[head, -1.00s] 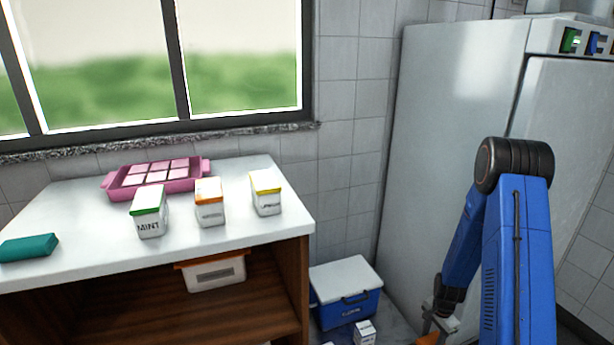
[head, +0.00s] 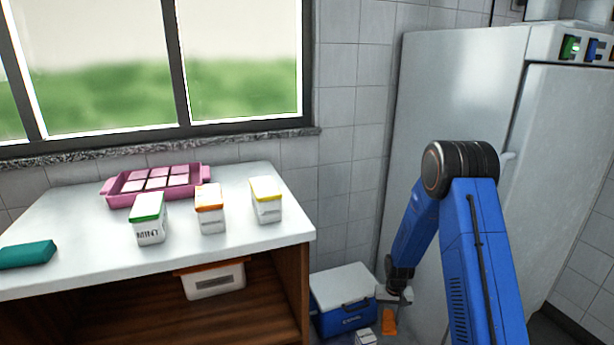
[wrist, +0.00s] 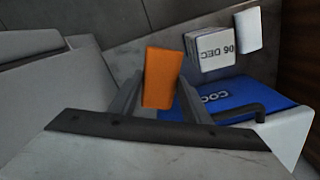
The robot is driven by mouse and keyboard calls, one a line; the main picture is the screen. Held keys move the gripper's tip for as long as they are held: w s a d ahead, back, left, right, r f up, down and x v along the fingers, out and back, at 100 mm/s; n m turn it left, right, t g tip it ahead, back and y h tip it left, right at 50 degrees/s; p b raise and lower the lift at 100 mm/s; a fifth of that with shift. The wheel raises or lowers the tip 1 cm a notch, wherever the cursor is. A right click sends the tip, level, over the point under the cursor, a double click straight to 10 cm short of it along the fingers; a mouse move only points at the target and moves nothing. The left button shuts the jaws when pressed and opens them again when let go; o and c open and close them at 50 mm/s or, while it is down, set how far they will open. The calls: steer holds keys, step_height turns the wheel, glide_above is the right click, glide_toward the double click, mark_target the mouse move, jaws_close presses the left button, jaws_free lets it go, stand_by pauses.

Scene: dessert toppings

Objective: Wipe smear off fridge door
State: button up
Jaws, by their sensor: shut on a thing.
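My gripper (head: 391,300) hangs low beside the fridge, pointing down. It is shut on an orange block (head: 388,321), perhaps a sponge. In the wrist view the orange block (wrist: 163,75) sits between the two dark fingers of my gripper (wrist: 160,95). The pale fridge (head: 455,120) stands at the right. Its front door (head: 565,150), with a small handle, is partly covered by my blue arm. I see no clear smear on the visible part of the door.
A blue cooler (head: 345,300) with a white lid stands on the floor just left of my gripper. A small white carton (head: 367,338) lies near it. The counter (head: 95,235) at the left holds a pink tray, several cartons and a teal block.

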steer(key=shift+w+a+r+n, duration=0.2)
steer(key=shift+a+n, duration=0.15)
steer(key=shift+a, duration=0.15)
steer(key=shift+w+a+r+n, duration=0.1)
steer(key=shift+w+a+n, duration=0.1)
steer(key=shift+a+n, duration=0.2)
step_height(320, 180, up, 3)
steer(key=shift+a+r, duration=0.1)
steer(key=shift+r, duration=0.05)
step_height(320, 180, up, 4)
steer(key=shift+f, duration=3.75)
steer(key=shift+r, duration=0.1)
stand_by(1.2)
